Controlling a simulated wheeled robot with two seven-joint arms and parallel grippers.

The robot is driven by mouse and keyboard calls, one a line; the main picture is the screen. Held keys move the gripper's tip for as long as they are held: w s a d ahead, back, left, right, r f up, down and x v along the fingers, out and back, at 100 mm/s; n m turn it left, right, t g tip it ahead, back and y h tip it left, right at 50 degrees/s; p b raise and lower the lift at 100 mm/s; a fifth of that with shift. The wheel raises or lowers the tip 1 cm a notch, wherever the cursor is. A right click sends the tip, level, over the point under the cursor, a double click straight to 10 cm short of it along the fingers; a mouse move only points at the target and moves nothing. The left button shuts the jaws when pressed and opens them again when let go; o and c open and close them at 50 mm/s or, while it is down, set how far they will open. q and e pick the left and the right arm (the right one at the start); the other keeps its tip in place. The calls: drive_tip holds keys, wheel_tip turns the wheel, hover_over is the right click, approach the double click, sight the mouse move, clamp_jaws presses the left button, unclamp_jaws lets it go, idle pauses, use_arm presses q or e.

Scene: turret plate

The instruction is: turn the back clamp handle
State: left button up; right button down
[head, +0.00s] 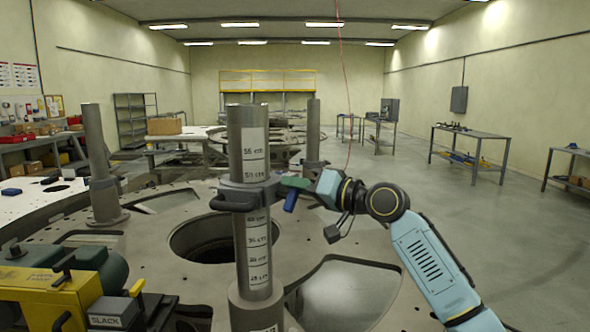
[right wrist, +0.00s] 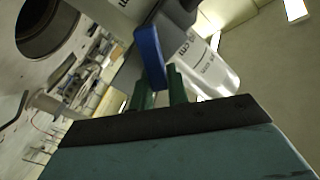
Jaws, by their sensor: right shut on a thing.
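A tall grey post (head: 249,150) with a white centimetre scale stands upright near the middle of the head view. A dark clamp collar (head: 248,193) sits around it, with a dark rounded part (head: 232,203) sticking out left. A blue handle (head: 291,201) hangs at the collar's right side. My right gripper (head: 292,184) reaches in from the right, its green fingers shut on the blue handle. In the right wrist view the blue handle (right wrist: 149,50) rises from between the two green fingers (right wrist: 160,88). The collar's far side is hidden. My left gripper is not in view.
The posts stand on a grey plate (head: 150,240) with large openings. A second post (head: 98,160) stands to the left and another (head: 313,130) behind. A yellow and green machine (head: 60,285) fills the lower left. The floor at right is open.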

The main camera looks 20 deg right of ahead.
drive_tip(key=m+p, duration=0.1)
drive_tip(key=m, duration=0.1)
drive_tip(key=m+p, duration=0.1)
drive_tip(key=p, duration=0.1)
drive_tip(key=m+p, duration=0.2)
drive_tip(key=shift+w+d+f+m, duration=0.25)
drive_tip(key=shift+w+d+m, duration=0.05)
drive_tip(key=shift+d+f+m+p, duration=0.1)
drive_tip(key=shift+f+m+p, duration=0.25)
drive_tip(key=shift+m+p, duration=0.7)
drive_tip(key=shift+f+m+p, duration=0.3)
drive_tip(key=shift+m+p, duration=0.55)
drive_tip(key=shift+m, duration=0.4)
drive_tip(key=c, duration=1.4)
unclamp_jaws()
drive_tip(key=shift+f, duration=0.1)
drive_tip(key=shift+o, duration=0.2)
drive_tip(key=b+v, duration=0.3)
drive_tip(key=v, duration=1)
